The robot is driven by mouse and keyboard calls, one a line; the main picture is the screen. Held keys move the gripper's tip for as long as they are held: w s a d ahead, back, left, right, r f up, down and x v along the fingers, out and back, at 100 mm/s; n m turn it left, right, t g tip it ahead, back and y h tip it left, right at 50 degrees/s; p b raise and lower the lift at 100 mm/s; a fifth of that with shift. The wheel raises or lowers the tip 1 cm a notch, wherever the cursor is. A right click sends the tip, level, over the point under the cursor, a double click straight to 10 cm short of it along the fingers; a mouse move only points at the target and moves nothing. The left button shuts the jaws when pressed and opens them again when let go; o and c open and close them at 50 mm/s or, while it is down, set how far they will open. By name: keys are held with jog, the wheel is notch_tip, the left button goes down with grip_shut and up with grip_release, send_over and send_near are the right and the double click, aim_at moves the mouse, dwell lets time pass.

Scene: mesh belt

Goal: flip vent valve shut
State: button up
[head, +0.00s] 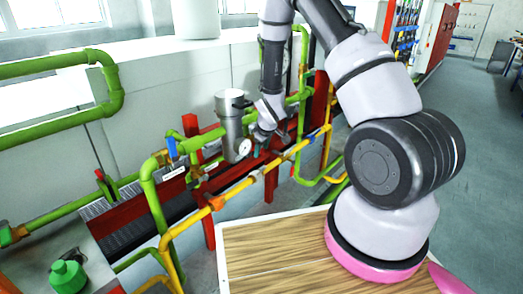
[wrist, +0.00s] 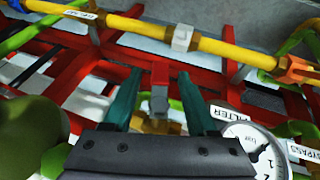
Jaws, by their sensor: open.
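My gripper (wrist: 161,100) is open, its two teal fingers pointing at the pipework. A small handle with a red end and a grey block (wrist: 159,88) shows in the gap between the fingers, with a brass-coloured body below it. No label marking it as the vent valve is readable. I cannot tell whether either finger touches it. In the head view my gripper (head: 262,143) is down among the pipes, right of the grey filter cylinder (head: 231,120), and the arm hides part of that spot.
A white pressure gauge (wrist: 255,152) is close to the right finger, beside a FILTER label (wrist: 225,122). A yellow pipe (wrist: 130,24) crosses beyond the fingers. Green pipes (head: 150,190), a blue-handled valve (head: 172,148) and a red-handled valve (head: 103,182) stand to the left.

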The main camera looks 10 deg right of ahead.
jog(key=shift+w+f, duration=0.1)
jog(key=shift+f, duration=0.15)
grip_shut()
